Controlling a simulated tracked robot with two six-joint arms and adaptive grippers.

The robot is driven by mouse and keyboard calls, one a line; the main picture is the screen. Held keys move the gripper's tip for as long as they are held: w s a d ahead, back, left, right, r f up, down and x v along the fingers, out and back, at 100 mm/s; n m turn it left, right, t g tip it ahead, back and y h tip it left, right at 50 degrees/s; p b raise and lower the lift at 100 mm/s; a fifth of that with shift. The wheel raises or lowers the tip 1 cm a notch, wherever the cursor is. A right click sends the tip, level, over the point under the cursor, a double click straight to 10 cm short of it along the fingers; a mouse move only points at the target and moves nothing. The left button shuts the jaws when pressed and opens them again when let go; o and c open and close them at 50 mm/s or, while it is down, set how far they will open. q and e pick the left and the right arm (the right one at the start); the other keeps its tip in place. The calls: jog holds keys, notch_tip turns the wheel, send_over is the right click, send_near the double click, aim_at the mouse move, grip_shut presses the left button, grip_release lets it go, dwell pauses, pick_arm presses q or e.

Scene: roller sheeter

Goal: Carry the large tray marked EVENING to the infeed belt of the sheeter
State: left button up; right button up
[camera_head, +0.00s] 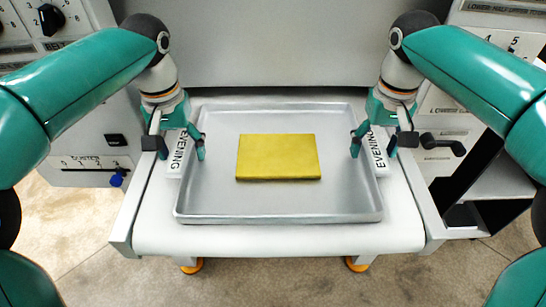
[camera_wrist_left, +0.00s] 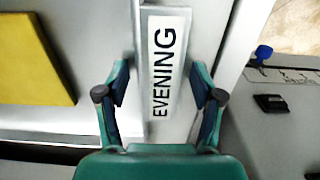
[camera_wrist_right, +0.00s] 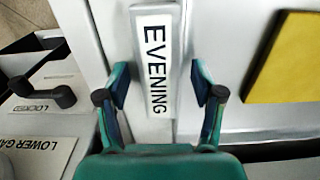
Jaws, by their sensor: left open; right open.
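The large grey metal tray (camera_head: 280,207) lies flat on the white belt of the sheeter, with a yellow slab (camera_head: 278,157) in its middle. Each side of the tray has a handle block labelled EVENING, the left one (camera_head: 176,155) and the right one (camera_head: 378,152). My left gripper (camera_head: 177,150) is open, its fingers on either side of the left handle, which shows between them in the left wrist view (camera_wrist_left: 165,65). My right gripper (camera_head: 374,143) is open around the right handle, seen between its fingers in the right wrist view (camera_wrist_right: 156,60). Whether the fingers touch the handles I cannot tell.
The white belt bed (camera_head: 280,238) extends a little past the tray's front edge. Control panels with knobs stand close on both sides; a black handle (camera_head: 442,144) juts out at the right and a blue-tipped lever (camera_head: 117,179) at the left. A grey machine wall (camera_head: 275,45) rises behind.

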pick_arm(q)
jog(key=shift+r, duration=0.15)
notch_tip(320, 180, up, 12)
jog(key=shift+f, duration=0.2)
pick_arm(e)
notch_tip(320, 180, up, 12)
dwell(0.8)
jog(key=shift+f, duration=0.1)
dwell(0.4)
